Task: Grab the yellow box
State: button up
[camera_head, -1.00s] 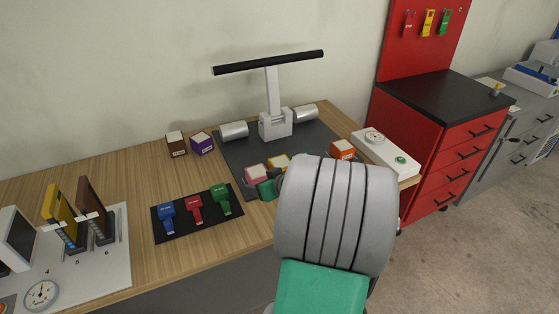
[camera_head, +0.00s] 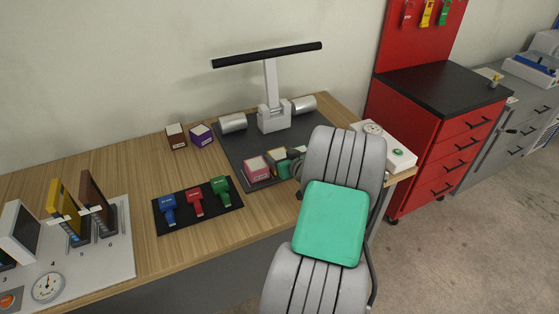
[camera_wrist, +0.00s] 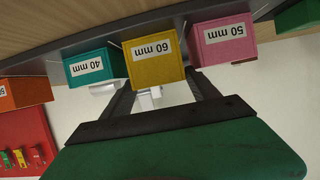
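The yellow box (camera_wrist: 156,62) has a white "60 mm" label and sits between a teal box and a pink box in the wrist view. In the head view only its top (camera_head: 276,155) shows, partly covered by my gripper and arm. My gripper (camera_wrist: 163,84) is open and empty. Its two dark fingers point at the yellow box, with the tips near its left and right edges; I cannot tell whether they touch it.
The teal "40 mm" box (camera_wrist: 95,67) and pink "50 mm" box (camera_wrist: 223,41) stand close on either side. An orange box (camera_wrist: 24,93) is farther left in the wrist view. A grey press (camera_head: 274,112) stands behind. A black mat (camera_head: 181,221) holds coloured pieces.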

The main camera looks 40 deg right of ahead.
jog(key=c, duration=1.2)
jog(key=shift+r, duration=0.1)
